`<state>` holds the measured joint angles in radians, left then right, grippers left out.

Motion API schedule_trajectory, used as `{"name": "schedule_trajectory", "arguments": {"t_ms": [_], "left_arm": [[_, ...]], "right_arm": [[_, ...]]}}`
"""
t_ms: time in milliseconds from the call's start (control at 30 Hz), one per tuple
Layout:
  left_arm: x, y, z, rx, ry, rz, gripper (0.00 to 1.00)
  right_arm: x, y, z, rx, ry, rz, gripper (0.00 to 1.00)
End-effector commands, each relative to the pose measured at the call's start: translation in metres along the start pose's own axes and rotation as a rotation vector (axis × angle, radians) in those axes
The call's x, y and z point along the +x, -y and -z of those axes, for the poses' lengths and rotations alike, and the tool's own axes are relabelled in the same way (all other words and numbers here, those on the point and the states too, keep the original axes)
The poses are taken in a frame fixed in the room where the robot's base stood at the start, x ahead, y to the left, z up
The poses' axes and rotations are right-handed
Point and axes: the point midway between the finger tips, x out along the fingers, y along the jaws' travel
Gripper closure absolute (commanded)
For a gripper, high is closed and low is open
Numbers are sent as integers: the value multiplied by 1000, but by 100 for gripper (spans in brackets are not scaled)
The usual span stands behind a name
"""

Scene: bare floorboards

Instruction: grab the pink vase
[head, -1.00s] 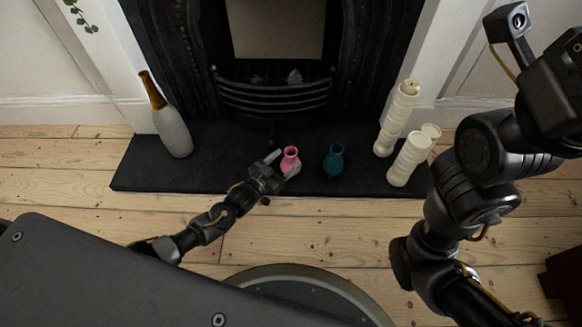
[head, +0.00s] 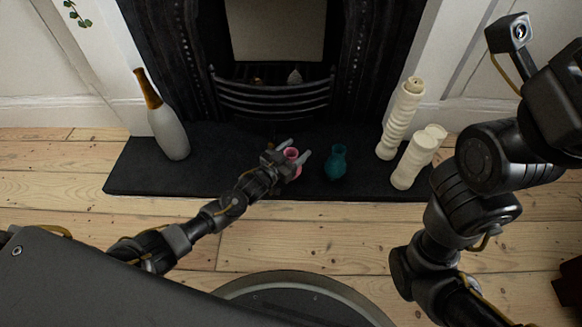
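The pink vase (head: 293,155) stands on the dark hearth slab, partly hidden by my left gripper. My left gripper (head: 296,149) reaches in from the left with its two fingers spread, one on each side of the vase. Whether the fingers touch the vase cannot be told. My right arm fills the right side of the view, and its gripper fingers do not show.
A teal vase (head: 336,163) stands just right of the pink vase. A grey bottle-shaped vase with a brown neck (head: 170,130) is at the left. Behind is the black fireplace grate (head: 273,100).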

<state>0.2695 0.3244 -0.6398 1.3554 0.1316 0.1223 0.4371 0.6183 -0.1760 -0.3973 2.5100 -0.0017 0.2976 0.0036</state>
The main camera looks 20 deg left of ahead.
Motion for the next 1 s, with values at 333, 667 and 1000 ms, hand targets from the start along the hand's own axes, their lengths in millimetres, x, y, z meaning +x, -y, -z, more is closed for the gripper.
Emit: {"name": "schedule_trajectory", "arguments": {"t_ms": [333,667,1000], "left_arm": [[0,0,0,0,0,0,88],[0,0,1,0,-2,0,100],[0,0,34,0,-4,1,100]], "right_arm": [[2,0,1,0,-5,2,3],[2,0,0,-1,-5,2,3],[23,-1,-8,0,3,6,3]]}}
